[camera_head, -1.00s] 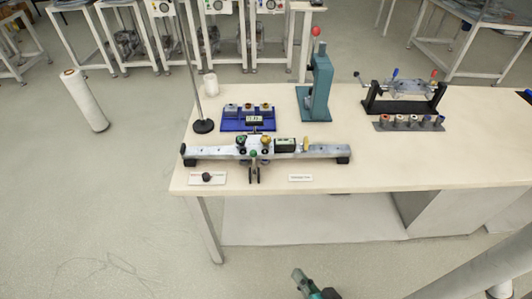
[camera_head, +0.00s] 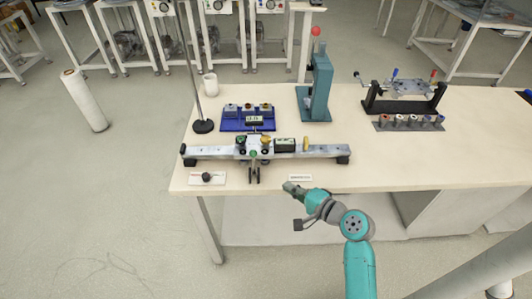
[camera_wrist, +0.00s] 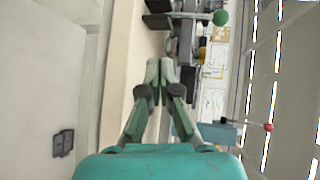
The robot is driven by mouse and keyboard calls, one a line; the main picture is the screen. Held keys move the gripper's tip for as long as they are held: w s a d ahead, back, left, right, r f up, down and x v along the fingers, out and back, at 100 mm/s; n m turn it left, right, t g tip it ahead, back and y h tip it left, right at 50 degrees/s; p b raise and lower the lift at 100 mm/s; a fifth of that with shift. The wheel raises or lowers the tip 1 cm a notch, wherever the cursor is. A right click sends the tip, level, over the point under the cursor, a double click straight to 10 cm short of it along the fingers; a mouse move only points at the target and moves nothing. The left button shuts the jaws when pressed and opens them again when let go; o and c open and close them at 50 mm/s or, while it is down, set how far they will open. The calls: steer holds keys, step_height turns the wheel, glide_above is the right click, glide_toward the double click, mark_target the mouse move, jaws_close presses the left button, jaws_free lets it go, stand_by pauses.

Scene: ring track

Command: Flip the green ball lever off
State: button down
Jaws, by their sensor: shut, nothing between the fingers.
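The green ball (camera_head: 252,154) sits at the front middle of the long grey track (camera_head: 205,152) on the table, above dark prongs that jut toward the table's front edge. In the wrist view the green ball (camera_wrist: 220,18) shows at the top, on the end of a short grey lever beside dark parts. My gripper (camera_head: 289,187) is at the table's front edge, to the right of the lever and apart from it. In the wrist view my gripper (camera_wrist: 160,70) has its fingertips together, with nothing between them.
A teal press (camera_head: 319,85) with a red ball handle stands behind the track. A blue tray (camera_head: 228,126) and a thin pole stand behind at left. A small white label (camera_head: 300,177) lies near my gripper. A black knob (camera_head: 206,177) is at front left.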

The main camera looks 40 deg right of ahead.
mark_target(254, 163)
steer(key=w+d+r+t+y, duration=0.1)
steer(key=w+d+r+y, duration=0.1)
steer(key=d+r, duration=0.4)
steer(key=shift+r, duration=0.45)
steer(key=shift+w, duration=0.15)
steer(key=w+a+f, duration=0.1)
steer(key=w+a, duration=0.5)
steer(key=w, duration=0.3)
steer(key=shift+w+a, duration=0.2)
steer(key=shift+w, duration=0.05)
